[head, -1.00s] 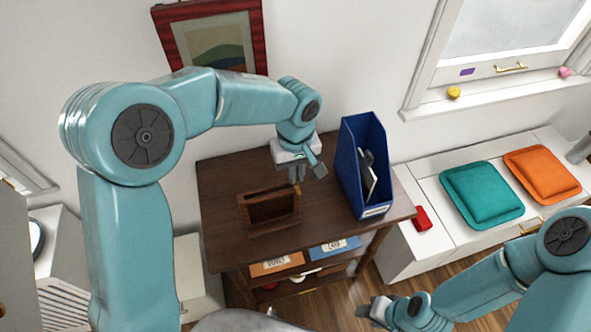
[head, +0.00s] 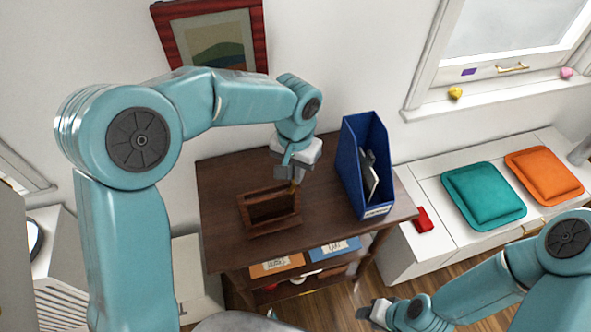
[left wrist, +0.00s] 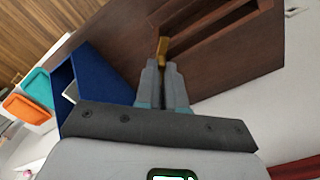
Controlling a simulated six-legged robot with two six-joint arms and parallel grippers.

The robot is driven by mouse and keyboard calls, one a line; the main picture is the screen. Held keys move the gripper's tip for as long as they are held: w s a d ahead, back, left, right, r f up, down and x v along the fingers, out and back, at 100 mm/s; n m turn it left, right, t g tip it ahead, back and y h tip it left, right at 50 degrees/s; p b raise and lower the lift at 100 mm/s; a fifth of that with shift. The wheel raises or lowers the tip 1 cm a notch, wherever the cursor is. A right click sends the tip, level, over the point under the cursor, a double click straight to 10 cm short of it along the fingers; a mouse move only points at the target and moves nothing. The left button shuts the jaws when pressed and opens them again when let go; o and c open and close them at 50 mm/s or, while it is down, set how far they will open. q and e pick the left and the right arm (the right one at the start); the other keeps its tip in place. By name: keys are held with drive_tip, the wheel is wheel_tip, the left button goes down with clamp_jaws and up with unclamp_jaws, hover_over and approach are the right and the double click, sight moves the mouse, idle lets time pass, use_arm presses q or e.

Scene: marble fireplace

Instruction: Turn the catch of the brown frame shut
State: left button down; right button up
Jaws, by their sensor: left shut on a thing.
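The brown frame (head: 262,228) is a small dark wooden frame with an opening, on the brown table in the head view. It also shows at the top of the left wrist view (left wrist: 207,38). A small brass catch (left wrist: 162,47) sits at the frame's edge. My left gripper (left wrist: 163,66) is shut on the catch, its fingertips pinching it from above. In the head view my left gripper (head: 293,181) hides most of the catch, so its exact angle is unclear. My right gripper (head: 374,311) is low and away from the table; its jaws are too small to read.
A blue file holder (head: 365,165) stands on the table (head: 225,180), right of the frame. Labelled orange and blue bins sit on the shelf below. A white bench at right holds a red object (head: 423,219), a teal cushion (head: 484,195) and an orange cushion (head: 544,175).

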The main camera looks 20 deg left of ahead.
use_arm(q)
drive_tip(key=m, duration=0.4)
drive_tip(key=shift+m, duration=0.3)
drive_tip(key=shift+m+p, duration=0.35)
drive_tip(key=shift+m, duration=1.95)
drive_tip(key=c, duration=1.2)
unclamp_jaws()
wheel_tip(320, 180, up, 16)
drive_tip(key=shift+r, duration=0.2)
